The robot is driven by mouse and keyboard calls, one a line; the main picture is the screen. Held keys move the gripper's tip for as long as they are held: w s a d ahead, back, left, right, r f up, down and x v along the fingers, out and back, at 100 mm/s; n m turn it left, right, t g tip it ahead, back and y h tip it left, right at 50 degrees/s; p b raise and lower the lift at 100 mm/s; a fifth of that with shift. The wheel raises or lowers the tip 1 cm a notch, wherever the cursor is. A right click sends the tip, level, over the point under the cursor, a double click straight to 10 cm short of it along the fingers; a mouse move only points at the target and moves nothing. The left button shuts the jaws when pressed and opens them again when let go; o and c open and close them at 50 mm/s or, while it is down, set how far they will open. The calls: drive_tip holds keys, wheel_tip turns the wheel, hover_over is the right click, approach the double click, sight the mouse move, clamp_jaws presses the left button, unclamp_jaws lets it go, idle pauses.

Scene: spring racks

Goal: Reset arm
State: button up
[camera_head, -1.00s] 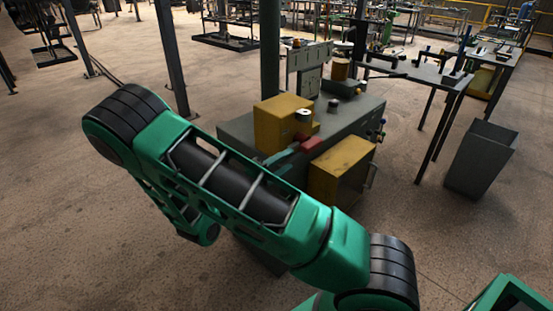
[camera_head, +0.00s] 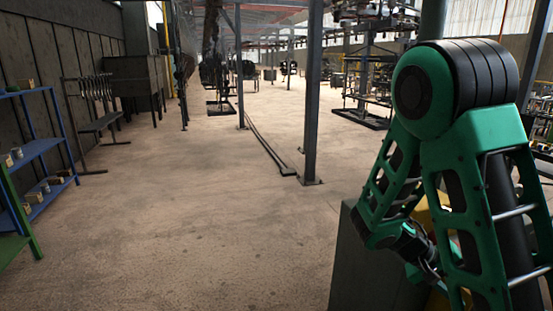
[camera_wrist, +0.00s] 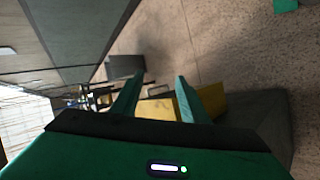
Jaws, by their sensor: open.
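My green arm stands at the right of the head view, folded with its elbow raised. Its lower end hangs down in front of a grey machine cabinet (camera_head: 372,262), which it partly hides. In the wrist view my gripper (camera_wrist: 160,88) has its two green fingers apart, with nothing held between them. A yellow box (camera_wrist: 158,109) shows beyond the fingers, and I cannot tell how far off it is. In the head view the gripper's fingers are not clearly seen.
A blue and green shelf (camera_head: 38,150) with small parts stands at the left. A dark post (camera_head: 313,100) rises from the floor right of the middle, and a low rail (camera_head: 268,148) lies on the floor beside it. The floor (camera_head: 200,220) ahead and left is clear.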

drive_tip(key=s+a+r+m+t+y, duration=0.1)
drive_tip(key=s+a+r+y, duration=0.3)
drive_tip(key=s, duration=0.4)
drive_tip(key=s+a+r+m+t+y, duration=0.1)
drive_tip(key=s+a+r+t+y, duration=0.1)
drive_tip(key=s+a+r+y, duration=0.3)
drive_tip(key=s+y, duration=0.1)
drive_tip(key=s, duration=0.1)
drive_tip(key=shift+s+r, duration=0.25)
drive_tip(key=shift+s, duration=0.15)
